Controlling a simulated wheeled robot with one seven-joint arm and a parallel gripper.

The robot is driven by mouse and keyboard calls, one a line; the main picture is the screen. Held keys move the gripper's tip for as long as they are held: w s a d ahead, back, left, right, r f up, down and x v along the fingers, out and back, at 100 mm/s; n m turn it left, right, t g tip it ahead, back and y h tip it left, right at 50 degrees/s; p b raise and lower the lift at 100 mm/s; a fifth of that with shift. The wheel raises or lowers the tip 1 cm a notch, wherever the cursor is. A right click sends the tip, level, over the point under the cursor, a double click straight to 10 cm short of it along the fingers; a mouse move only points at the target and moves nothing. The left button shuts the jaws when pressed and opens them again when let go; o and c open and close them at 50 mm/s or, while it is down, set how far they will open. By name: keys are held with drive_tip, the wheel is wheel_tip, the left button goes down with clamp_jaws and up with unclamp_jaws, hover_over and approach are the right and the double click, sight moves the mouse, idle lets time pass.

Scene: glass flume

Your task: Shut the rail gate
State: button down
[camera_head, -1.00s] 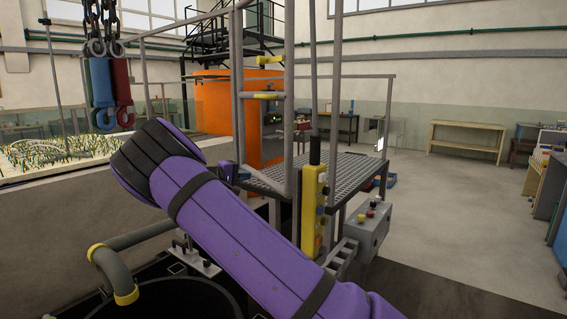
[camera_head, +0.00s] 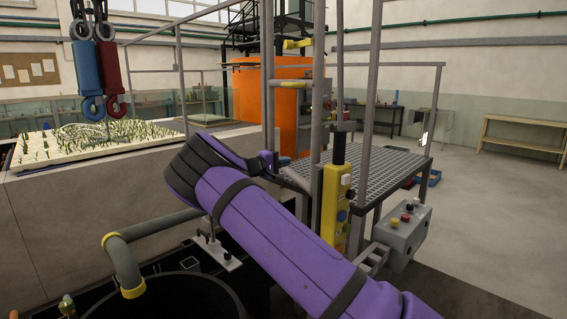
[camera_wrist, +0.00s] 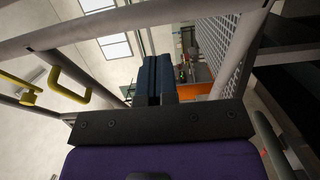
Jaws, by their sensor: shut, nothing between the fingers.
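What looks like the rail gate (camera_head: 318,110) is a narrow grey tube frame with a yellow handle (camera_head: 291,85), at the near edge of the grated platform (camera_head: 385,165). I see it nearly edge-on and cannot tell how far it stands open. My gripper (camera_head: 283,162) is mostly hidden behind my purple arm, low beside the gate's tubes. In the wrist view my gripper (camera_wrist: 160,75) is shut and empty, with dark fingers together. A grey rail (camera_wrist: 140,22) crosses close beyond the fingers there, and yellow handles (camera_wrist: 66,88) show at the left. I cannot tell whether the fingers touch a tube.
A yellow pendant control (camera_head: 336,205) hangs in front of the platform, near my arm. A grey button box (camera_head: 405,232) is at its right. Blue and red hooks (camera_head: 100,80) hang at the left. A curved grey pipe (camera_head: 122,262) rises at lower left.

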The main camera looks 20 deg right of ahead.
sight(312, 156)
drive_tip(key=d, duration=0.3)
drive_tip(key=w+d, duration=0.1)
drive_tip(key=d, duration=0.6)
drive_tip(key=shift+w, duration=0.25)
drive_tip(key=shift+d, duration=0.1)
